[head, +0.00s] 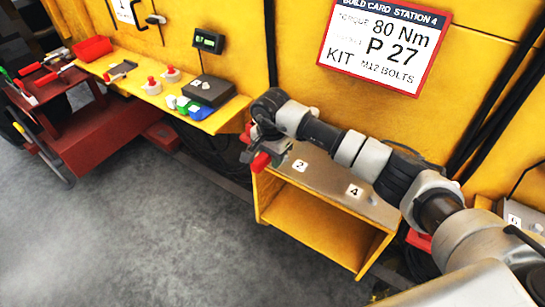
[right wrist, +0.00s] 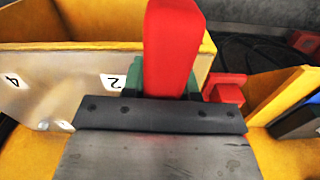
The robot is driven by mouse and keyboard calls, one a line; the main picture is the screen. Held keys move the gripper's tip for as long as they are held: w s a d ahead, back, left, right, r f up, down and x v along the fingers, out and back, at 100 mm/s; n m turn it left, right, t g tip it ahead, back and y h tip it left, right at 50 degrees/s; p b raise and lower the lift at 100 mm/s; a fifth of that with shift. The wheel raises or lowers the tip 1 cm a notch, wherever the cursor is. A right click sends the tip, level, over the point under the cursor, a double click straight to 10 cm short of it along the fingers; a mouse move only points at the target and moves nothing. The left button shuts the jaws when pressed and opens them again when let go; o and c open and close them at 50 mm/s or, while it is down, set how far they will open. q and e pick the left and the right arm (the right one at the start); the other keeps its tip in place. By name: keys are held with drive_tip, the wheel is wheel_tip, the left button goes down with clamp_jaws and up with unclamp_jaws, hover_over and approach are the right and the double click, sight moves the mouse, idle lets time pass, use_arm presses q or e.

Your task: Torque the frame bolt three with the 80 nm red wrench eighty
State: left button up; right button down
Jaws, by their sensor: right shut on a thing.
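My right gripper (head: 262,150) is shut on a red, block-shaped handle in front of the yellow cabinet's left end. In the right wrist view the red handle (right wrist: 170,50) stands up between the gripper's fingers; I take it for the red wrench, but its head and any marking are hidden. The left gripper is out of view. A build card (head: 384,45) on the yellow wall reads 80 Nm, P 27, M12 bolts. At the far left is a dark red cart (head: 95,125) with red- and green-handled tools (head: 45,75) on it. I cannot make out frame bolt three.
An open yellow cabinet (head: 320,225) with a grey top bears tags 2 (head: 300,164) and 4 (head: 354,190). A yellow shelf (head: 125,85) carries a red bin (head: 92,49), red-topped pieces, small bottles and a black box (head: 209,92). The grey floor (head: 150,230) at front left is clear.

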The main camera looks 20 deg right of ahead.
drive_tip(key=shift+w, duration=0.25)
drive_tip(key=shift+w+a+m+b, duration=0.5)
drive_tip(key=shift+w+m+b, duration=0.15)
drive_tip(key=shift+b, duration=0.2)
drive_tip(key=shift+w, duration=0.1)
drive_tip(key=shift+w+a+m+b, duration=0.35)
drive_tip(key=shift+w+b, duration=0.15)
drive_tip(key=shift+b, duration=0.15)
drive_tip(key=shift+s, duration=0.1)
drive_tip(key=shift+s+d+n+p, duration=0.35)
drive_tip(key=shift+s+d+n, duration=0.15)
drive_tip(key=shift+s, duration=0.15)
drive_tip(key=shift+s+d, duration=0.15)
drive_tip(key=shift+s, duration=0.15)
idle(0.5)
drive_tip(key=shift+s+d+n, duration=0.3)
drive_tip(key=shift+s+n, duration=0.05)
drive_tip(key=shift+n, duration=0.15)
